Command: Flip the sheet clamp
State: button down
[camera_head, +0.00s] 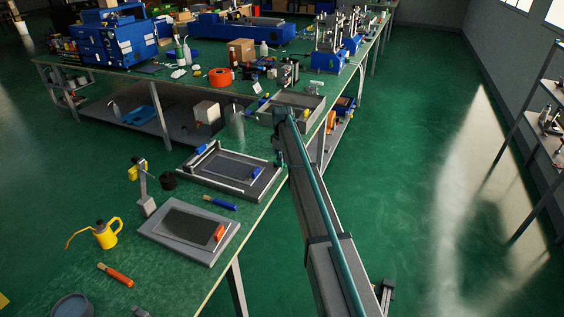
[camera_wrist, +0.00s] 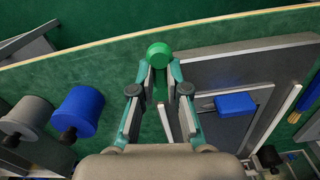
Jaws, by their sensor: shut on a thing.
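A grey clamp fixture (camera_head: 188,179) with a dark plate and blue blocks lies on the bench in the head view. In the wrist view its flat plate (camera_wrist: 218,72) and a blue block (camera_wrist: 235,104) show to the right of my gripper. My gripper (camera_wrist: 158,80) is shut on a green handle with a round green knob (camera_wrist: 158,52), which sticks out past the fingertips. In the head view my gripper (camera_head: 280,157) is small and dark at the fixture's right end. The handle's base is hidden behind my gripper in the wrist view.
A second grey fixture (camera_head: 154,233) with a red block lies nearer. A blue-handled tool (camera_head: 220,202) lies between the fixtures. A grey tray (camera_head: 268,117) stands beyond. The bench edge runs close to my gripper. A blue cylinder (camera_wrist: 78,108) shows left in the wrist view.

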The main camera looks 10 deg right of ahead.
jog(key=c, duration=1.2)
grip_release()
jog(key=shift+o, duration=0.2)
notch_tip(320, 180, up, 12)
